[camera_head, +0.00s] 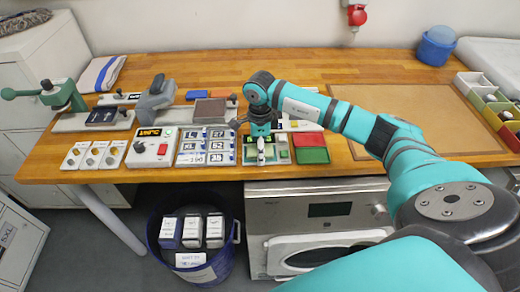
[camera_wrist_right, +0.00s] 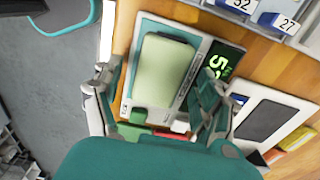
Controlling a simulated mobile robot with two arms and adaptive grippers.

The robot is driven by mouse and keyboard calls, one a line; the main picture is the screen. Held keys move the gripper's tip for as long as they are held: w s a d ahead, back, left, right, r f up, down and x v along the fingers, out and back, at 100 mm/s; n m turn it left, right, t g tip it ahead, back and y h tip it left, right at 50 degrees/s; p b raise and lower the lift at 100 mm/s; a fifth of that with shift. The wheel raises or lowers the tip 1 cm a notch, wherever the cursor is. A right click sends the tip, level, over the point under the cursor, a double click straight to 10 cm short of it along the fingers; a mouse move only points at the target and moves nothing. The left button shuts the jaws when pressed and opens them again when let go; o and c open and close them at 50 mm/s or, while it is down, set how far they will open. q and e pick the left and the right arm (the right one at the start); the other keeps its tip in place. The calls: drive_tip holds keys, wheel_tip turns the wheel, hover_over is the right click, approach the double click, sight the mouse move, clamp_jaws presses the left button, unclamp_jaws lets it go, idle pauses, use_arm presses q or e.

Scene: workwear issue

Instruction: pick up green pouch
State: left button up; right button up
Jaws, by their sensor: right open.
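The green pouch (camera_wrist_right: 161,70) is a pale green, rounded block. It lies on a teal and white scale (camera_wrist_right: 187,30) with a lit green display. My right gripper (camera_wrist_right: 158,92) is open and over the pouch, one finger on each side; I cannot tell whether they touch it. In the head view my right gripper (camera_head: 262,152) points down at the table's front edge and hides most of the pouch. My left gripper is out of view.
Green and red trays (camera_head: 312,156) lie right of my gripper. Numbered label blocks (camera_head: 205,146) and a red-buttoned control box (camera_head: 152,148) stand to the left. A blue bin (camera_head: 218,262) is below the front edge. A bare brown mat (camera_head: 425,118) lies right.

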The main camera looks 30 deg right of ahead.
drive_tip(key=shift+r, duration=0.1)
drive_tip(key=c, duration=1.4)
